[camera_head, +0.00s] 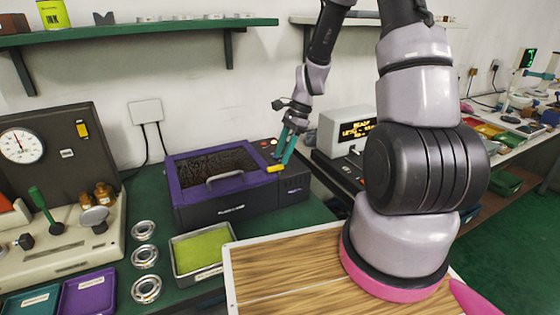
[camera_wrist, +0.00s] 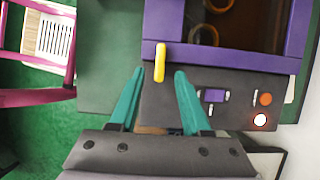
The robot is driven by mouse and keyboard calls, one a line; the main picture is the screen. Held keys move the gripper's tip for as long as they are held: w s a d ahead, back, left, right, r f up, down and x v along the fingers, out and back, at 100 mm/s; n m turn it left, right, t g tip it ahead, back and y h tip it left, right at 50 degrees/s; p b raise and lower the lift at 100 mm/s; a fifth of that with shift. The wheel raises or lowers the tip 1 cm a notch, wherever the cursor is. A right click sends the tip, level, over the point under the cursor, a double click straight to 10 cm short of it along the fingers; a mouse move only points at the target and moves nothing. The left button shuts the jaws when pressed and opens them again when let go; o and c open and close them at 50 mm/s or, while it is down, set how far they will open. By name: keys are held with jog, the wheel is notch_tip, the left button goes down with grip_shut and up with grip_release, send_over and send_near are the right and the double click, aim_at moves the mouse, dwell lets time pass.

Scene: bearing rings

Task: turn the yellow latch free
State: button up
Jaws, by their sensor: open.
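The yellow latch (camera_head: 275,168) is a short bar at the right end of the purple-rimmed machine (camera_head: 178,183). In the wrist view the latch (camera_wrist: 160,62) crosses from the purple lid rim (camera_wrist: 230,60) onto the dark panel. My gripper (camera_head: 284,160) is above that end, its teal fingers pointing down. In the wrist view my open gripper (camera_wrist: 160,74) has one finger on each side of the latch's lower end, with gaps showing. I cannot tell whether the fingertips are down at latch height. The lid is down, with a grey handle (camera_head: 224,176) on it.
A panel with a lit button (camera_wrist: 260,119) and a small switch (camera_wrist: 214,96) is right of the fingers. A display box (camera_head: 347,130) stands right of the machine. A green-lined tray (camera_head: 203,250) and metal rings (camera_head: 145,257) lie in front. A shelf (camera_head: 140,32) hangs above.

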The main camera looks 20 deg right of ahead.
aim_at(276, 170)
jog(key=shift+x, duration=1.4)
grip_shut()
